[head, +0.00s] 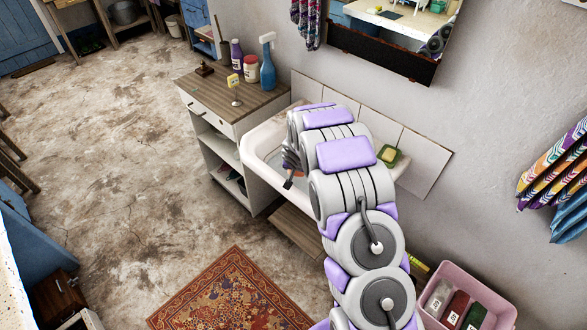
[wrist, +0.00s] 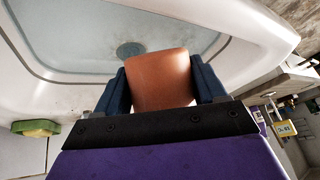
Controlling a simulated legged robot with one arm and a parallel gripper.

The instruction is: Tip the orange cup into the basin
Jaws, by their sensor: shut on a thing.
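The orange cup (wrist: 162,78) is between the two dark blue fingers of my gripper (wrist: 160,84) in the wrist view. The fingers press on its opposite sides. The cup's opening and any contents are not visible, and its tilt is hard to tell. The white basin (wrist: 65,62) lies beyond the cup, with its round drain (wrist: 130,48) just past the cup's edge. In the head view my arm covers much of the basin (head: 258,152). My gripper (head: 290,170) shows small there over the basin's left part, and the cup is mostly hidden.
A wooden-topped cabinet (head: 205,92) left of the basin holds a blue spray bottle (head: 268,68), a white jar (head: 251,68) and a purple bottle (head: 236,55). A yellow sponge on a green dish (head: 388,155) sits at the basin's right. A pink crate (head: 492,292) stands at lower right.

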